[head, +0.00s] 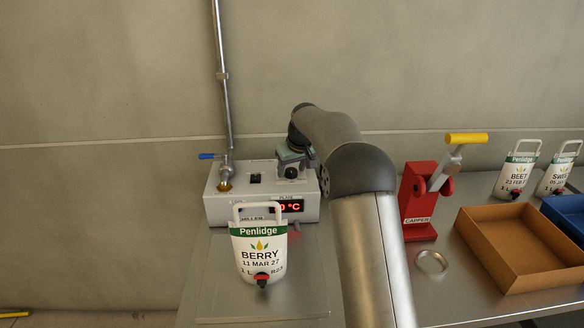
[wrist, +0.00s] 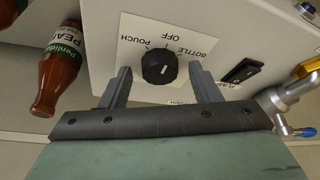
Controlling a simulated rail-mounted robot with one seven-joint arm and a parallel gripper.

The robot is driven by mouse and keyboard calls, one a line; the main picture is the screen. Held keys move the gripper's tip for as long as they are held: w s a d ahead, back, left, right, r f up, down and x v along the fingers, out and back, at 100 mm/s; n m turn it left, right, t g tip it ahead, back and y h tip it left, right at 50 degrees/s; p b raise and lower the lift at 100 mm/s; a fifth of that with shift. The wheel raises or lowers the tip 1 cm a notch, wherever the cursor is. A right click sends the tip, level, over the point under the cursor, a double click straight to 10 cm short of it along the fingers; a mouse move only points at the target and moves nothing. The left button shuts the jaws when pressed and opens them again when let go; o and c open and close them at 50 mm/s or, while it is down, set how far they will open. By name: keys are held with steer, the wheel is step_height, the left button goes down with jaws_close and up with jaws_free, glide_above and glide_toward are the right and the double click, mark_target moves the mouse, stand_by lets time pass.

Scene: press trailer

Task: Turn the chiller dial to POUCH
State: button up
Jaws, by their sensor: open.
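The chiller (head: 225,207) is a pale box on the steel bench, with a red display on its front. Its black round dial (wrist: 159,67) sits on a white label (wrist: 135,30) marked POUCH, OFF and BOTTLE. A short white line shows on the dial; I cannot tell firmly which mark it points to. My gripper (wrist: 160,75) is open, with one finger on each side of the dial and gaps visible between fingers and dial. In the head view my gripper (head: 291,155) is over the chiller's right top, and the dial (head: 291,173) shows just below it.
A black rocker switch (wrist: 240,70) and a metal tap with a blue lever (head: 207,156) are beside the dial. A PEAR bottle (wrist: 58,70) is near the chiller. A BERRY pouch (head: 260,250) stands in front. A red capper (head: 415,200) and brown tray (head: 480,235) are right.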

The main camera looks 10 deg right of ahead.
steer(key=c, duration=1)
steer(key=shift+d+n, duration=0.1)
steer(key=shift+n, duration=0.2)
steer(key=n+y+p, duration=0.1)
steer(key=n, duration=0.1)
steer(key=n+g+p, duration=0.1)
steer(key=n, duration=0.1)
steer(key=shift+w+d+r+y, duration=0.1)
steer(key=shift+r+y, duration=0.05)
steer(key=shift+y, duration=0.25)
steer(key=n+g+y+p, duration=0.1)
steer(key=n+p, duration=0.2)
steer(key=n, duration=0.1)
steer(key=shift+w+n+g+p, duration=0.1)
steer(key=shift+n+g+p, duration=0.2)
steer(key=shift+n+p, duration=0.3)
